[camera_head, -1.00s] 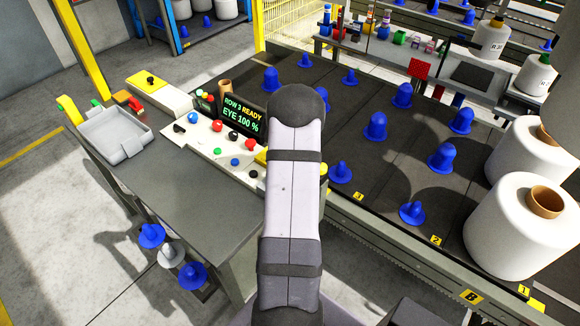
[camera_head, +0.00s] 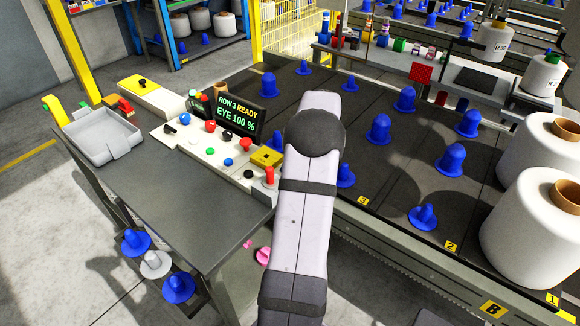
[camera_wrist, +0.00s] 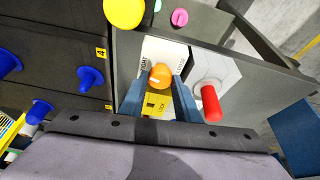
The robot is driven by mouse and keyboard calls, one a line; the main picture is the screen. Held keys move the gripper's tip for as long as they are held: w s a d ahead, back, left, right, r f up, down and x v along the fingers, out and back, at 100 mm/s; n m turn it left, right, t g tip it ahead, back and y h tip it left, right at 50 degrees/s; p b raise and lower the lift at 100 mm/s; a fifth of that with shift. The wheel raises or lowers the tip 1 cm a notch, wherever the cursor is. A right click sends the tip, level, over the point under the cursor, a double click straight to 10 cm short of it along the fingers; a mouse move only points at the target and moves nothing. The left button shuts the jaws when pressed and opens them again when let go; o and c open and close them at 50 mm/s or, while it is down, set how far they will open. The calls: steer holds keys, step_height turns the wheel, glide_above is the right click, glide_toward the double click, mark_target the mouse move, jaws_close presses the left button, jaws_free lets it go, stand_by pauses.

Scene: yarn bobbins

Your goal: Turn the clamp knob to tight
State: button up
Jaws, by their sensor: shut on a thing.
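The clamp knob (camera_wrist: 160,75) is orange with a pale mark on its front. It sits on a white plate (camera_wrist: 172,50) with small lettering, part of which looks like "TIGHT", and a yellow label below. In the wrist view, the two blue fingers of my gripper (camera_wrist: 157,84) stand on either side of the knob, shut on it. In the head view my arm hides the gripper and knob.
Right beside the knob, a red handle (camera_wrist: 210,103) sticks out from a pale mount. Blue pegs (camera_wrist: 90,78) stand to the left. The grey table (camera_head: 185,200) is largely bare.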

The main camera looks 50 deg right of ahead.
steer(key=shift+d+n+g+y, duration=0.1)
steer(key=shift+n+g+y, duration=0.35)
steer(key=shift+n, duration=1.15)
steer(key=shift+y, duration=0.25)
steer(key=o, duration=1)
steer(key=shift+v, duration=3.65)
steer(key=shift+s+f, duration=0.1)
steer(key=shift+s, duration=0.05)
